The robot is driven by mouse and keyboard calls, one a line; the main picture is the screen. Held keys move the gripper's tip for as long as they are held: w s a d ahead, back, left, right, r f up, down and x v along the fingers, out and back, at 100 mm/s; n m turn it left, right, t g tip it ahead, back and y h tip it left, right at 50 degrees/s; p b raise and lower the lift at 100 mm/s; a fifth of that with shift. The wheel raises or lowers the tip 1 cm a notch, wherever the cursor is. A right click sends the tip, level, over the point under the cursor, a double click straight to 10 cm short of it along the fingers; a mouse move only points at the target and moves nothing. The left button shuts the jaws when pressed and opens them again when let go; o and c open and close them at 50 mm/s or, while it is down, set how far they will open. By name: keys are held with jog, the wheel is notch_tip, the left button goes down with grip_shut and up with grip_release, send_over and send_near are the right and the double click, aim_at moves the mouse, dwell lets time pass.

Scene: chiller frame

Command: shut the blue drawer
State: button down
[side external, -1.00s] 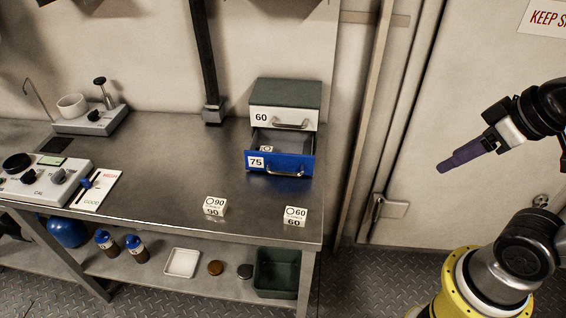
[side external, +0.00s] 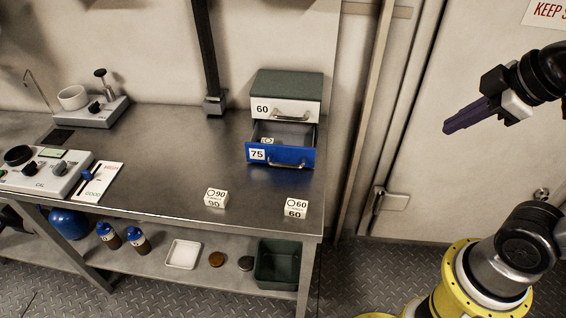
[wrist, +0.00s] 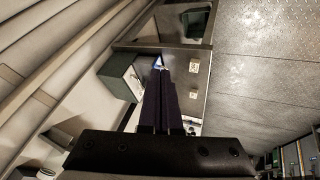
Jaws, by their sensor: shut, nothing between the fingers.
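The blue drawer (side external: 279,155), labelled 75, is the lower drawer of a small cabinet (side external: 287,88) on the bench. It is pulled out, with its front well ahead of the white drawer (side external: 272,116) labelled 60, which is shut. A small white block (side external: 267,141) lies inside the blue drawer. My gripper (side external: 447,130) is shut and empty, in the air to the right of the cabinet and apart from it. In the wrist view my gripper's dark fingers (wrist: 160,72) are together and hide most of the blue drawer; the green cabinet top (wrist: 120,76) shows to their left.
Two white blocks, marked 90 (side external: 215,198) and 60 (side external: 295,207), stand on the bench (side external: 160,165) in front of the cabinet. A green bin (side external: 277,265) sits on the lower shelf. The air between gripper and cabinet is clear.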

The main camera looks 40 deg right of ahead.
aim_at(292, 147)
jog(key=w+a+n+g, duration=0.1)
jog(key=w+a+n, duration=0.2)
jog(key=w+n, duration=0.6)
jog(key=w+a+n+g, duration=0.1)
jog(key=w+a+n, duration=0.2)
jog(key=w+n, duration=0.5)
jog(key=w+a+f+n+g+h, duration=0.1)
jog(key=w+a+f+n, duration=0.1)
jog(key=w+a+f, duration=0.35)
jog(key=w+a+f+n+g+h, duration=0.1)
jog(key=w+a+f+n, duration=0.1)
jog(key=a+f, duration=0.65)
jog(key=x, duration=0.3)
jog(key=d+x, duration=0.1)
jog(key=x, duration=0.6)
jog(key=shift+d+f, duration=0.2)
jog(key=shift+d, duration=0.05)
jog(key=shift+w+d+f, duration=0.3)
jog(key=shift+w+d, duration=0.2)
jog(key=shift+w, duration=0.1)
jog(key=shift+w+d+f, duration=0.25)
jog(key=shift+w+d, duration=0.3)
jog(key=shift+w+d+f, duration=0.1)
jog(key=shift+w+d, duration=0.3)
